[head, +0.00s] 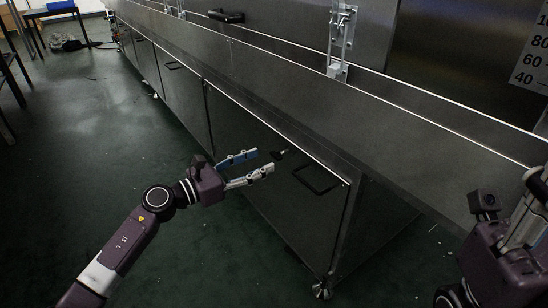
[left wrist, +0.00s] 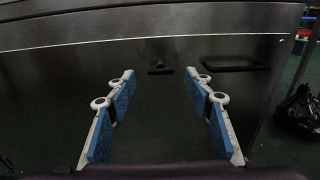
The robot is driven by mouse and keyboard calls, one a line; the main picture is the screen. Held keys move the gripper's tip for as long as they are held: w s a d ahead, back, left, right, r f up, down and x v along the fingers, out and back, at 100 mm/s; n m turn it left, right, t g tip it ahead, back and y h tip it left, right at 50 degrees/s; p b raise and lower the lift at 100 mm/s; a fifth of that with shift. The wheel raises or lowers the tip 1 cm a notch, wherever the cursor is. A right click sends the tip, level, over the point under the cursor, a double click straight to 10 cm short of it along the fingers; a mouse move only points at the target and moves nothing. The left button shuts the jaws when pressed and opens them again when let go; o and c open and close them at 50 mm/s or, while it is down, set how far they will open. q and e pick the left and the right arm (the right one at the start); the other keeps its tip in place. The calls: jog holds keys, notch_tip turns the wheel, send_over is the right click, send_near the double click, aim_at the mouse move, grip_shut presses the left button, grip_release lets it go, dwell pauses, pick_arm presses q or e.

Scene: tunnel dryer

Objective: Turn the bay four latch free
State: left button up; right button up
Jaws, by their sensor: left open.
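A small dark latch (head: 280,153) sits on the dark front panel of the end bay (head: 258,150), left of its bar handle (head: 315,180). In the left wrist view the latch (left wrist: 159,69) lies straight ahead, beyond and between the fingertips. No bay number is readable on this panel. My left gripper (head: 260,163) is open and empty, in front of the panel and short of the latch, not touching it. My right gripper (head: 531,205) is partly in view at the right edge, and its jaws do not show clearly.
The long steel cabinet row (head: 150,70) runs to the far left, with a ledge above the panels. A caster (head: 322,290) stands under the near corner. The green floor on the left is mostly clear. A black bag (left wrist: 298,112) lies on the floor at right.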

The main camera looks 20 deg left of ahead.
aim_at(273, 156)
pick_arm(q)
jog(key=shift+b+x, duration=0.4)
jog(key=shift+x, duration=2)
jog(key=shift+f, duration=0.1)
jog(key=c, duration=1.2)
